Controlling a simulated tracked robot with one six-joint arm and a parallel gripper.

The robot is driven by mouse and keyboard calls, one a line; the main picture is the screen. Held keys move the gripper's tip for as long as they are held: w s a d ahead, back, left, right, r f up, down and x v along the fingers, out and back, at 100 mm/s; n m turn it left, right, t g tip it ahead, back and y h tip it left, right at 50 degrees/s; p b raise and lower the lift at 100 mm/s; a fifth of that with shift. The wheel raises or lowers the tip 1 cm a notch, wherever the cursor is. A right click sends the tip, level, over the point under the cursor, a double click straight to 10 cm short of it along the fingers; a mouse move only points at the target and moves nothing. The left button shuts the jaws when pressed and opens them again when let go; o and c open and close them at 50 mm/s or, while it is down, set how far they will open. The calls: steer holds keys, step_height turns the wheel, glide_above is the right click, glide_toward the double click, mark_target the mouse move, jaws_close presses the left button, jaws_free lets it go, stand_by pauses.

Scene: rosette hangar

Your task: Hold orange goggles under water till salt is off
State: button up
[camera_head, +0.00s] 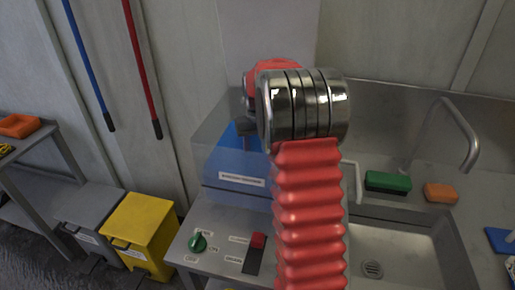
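I see no goggles that I can make out in this view. My red ribbed arm with its metal joint fills the middle and hides what is behind it. My gripper's fingers are not visible; the far end of the arm is behind the joint. The steel sink (415,258) is at the lower right, with a round drain in its floor. A curved steel tap (468,138) stands at the sink's back right. I see no water running from it.
A green-and-black sponge (388,182) and an orange block (440,193) lie behind the sink. A blue labelled box (235,170) stands left of my arm. A green knob (197,243) and a red-black switch (255,252) are in front. Yellow (140,232) and grey bins (90,215) stand left.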

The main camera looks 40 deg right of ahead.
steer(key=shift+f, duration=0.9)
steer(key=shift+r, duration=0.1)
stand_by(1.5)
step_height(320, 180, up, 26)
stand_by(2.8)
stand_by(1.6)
